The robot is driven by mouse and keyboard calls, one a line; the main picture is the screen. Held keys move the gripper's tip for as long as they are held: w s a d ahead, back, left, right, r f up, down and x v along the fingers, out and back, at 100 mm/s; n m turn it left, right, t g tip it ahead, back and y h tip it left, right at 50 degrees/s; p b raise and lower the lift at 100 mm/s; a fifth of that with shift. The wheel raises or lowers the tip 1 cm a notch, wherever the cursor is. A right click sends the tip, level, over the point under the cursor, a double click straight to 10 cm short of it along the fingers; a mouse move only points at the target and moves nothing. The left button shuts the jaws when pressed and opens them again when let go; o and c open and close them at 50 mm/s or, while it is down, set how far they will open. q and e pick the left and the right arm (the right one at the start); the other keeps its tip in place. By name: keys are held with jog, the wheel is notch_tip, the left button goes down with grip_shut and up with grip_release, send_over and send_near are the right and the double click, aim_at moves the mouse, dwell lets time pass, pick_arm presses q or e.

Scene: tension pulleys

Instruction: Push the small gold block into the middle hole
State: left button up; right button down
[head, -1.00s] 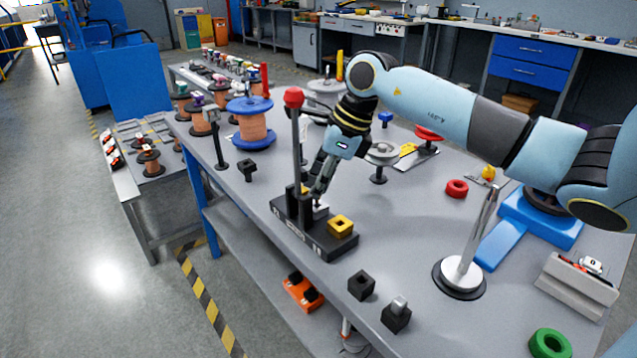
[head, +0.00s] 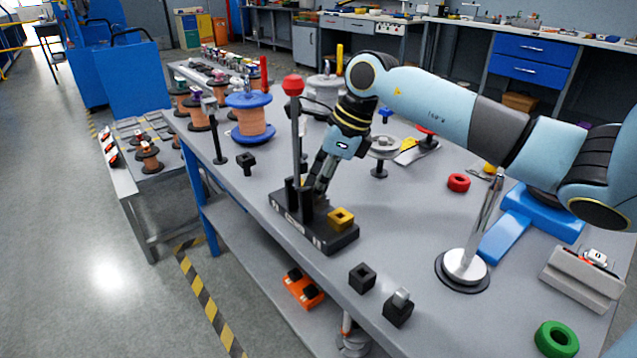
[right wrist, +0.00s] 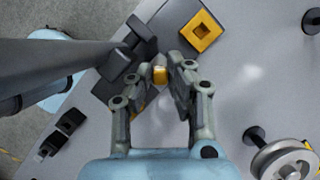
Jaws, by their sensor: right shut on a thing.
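The small gold block (right wrist: 160,75) shows between the fingertips of my right gripper (right wrist: 161,66) in the right wrist view. The gripper is shut on it. In the head view my right gripper (head: 316,187) points down over the black base (head: 325,237), close behind the upright lever, and the block is hidden there. A larger gold square piece with a square opening (head: 341,218) sits at the near end of the base; it also shows in the right wrist view (right wrist: 201,30). I cannot see the middle hole. My left gripper is not in view.
A tall lever with a red knob (head: 293,85) rises beside my right gripper. A silver post on a round foot (head: 465,266) stands to the right. Two small black blocks (head: 362,278) lie near the front edge. A copper spool with blue flanges (head: 251,118) stands behind left.

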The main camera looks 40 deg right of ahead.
jog(key=shift+f, duration=0.1)
jog(key=c, duration=1.2)
grip_release()
jog(key=v, duration=1.2)
